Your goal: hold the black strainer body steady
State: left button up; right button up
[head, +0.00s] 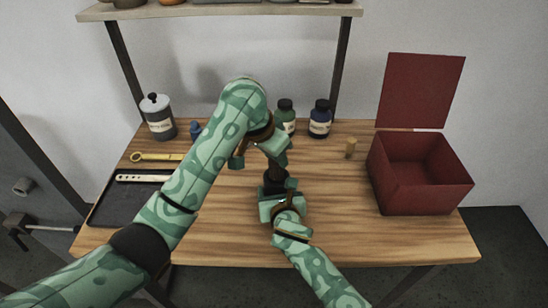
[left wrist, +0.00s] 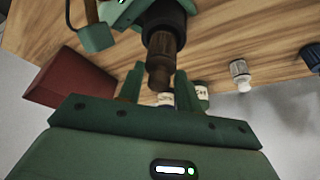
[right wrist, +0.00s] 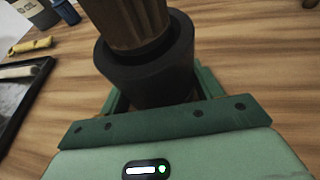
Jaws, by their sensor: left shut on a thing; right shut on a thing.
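The black strainer body (right wrist: 148,80) stands upright at the middle of the table; it also shows in the head view (head: 272,186). My right gripper (head: 279,194) is shut on it low down, its fingers partly hidden behind the body in the right wrist view. A brown ribbed cylinder (left wrist: 160,60) rises from the body's open top, its lower end inside the rim. How deep it sits is hidden. My left gripper (left wrist: 160,88) is shut on the upper end of this cylinder, above the body.
An open red box (head: 420,198) stands at the right, a small brass piece (head: 351,148) beside it. A green bottle (head: 285,115) and a blue bottle (head: 320,119) stand behind. At left are a lidded jar (head: 158,116), a yellow wrench (head: 157,157) and a black tray (head: 110,208).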

pick_arm(q)
jog(key=shift+r, duration=1.6)
jog(key=shift+r, duration=1.5)
pick_arm(e)
jog(key=o, duration=1.3)
jog(key=shift+c, duration=0.2)
